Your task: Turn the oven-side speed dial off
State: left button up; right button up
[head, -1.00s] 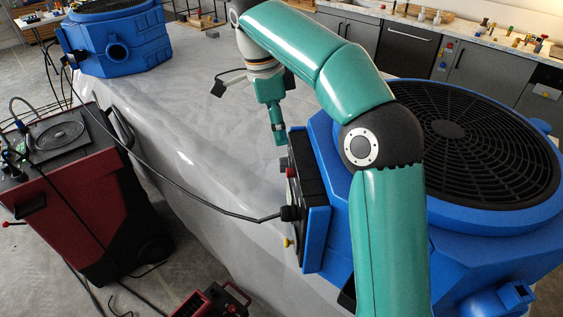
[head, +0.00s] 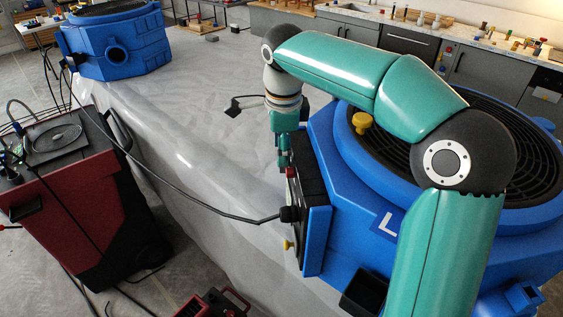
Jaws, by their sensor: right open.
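A large blue drying fan (head: 340,230) with a black round grille stands at the right. Its left side bears a dark control panel (head: 293,190), seen nearly edge-on. A red knob (head: 290,173) sits at the panel's top, and a small yellow knob (head: 287,245) lies lower, below a black cable plug (head: 290,214). Which knob is the speed dial, and its setting, I cannot tell. My right gripper (head: 283,158) is open, pointing down just above the red knob; whether they touch is unclear.
A yellow knob (head: 362,122) stands on the fan's top rim. A second blue fan (head: 115,45) stands far left. The pale wrinkled surface (head: 210,110) between is mostly clear.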

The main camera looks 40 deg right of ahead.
jog(key=shift+w+d+f, duration=0.1)
jog(key=shift+w+f, duration=0.05)
jog(key=shift+f, duration=1)
jog(key=shift+w+d+f, duration=0.1)
jog(key=shift+w+f, duration=0.05)
jog(key=shift+f, duration=1)
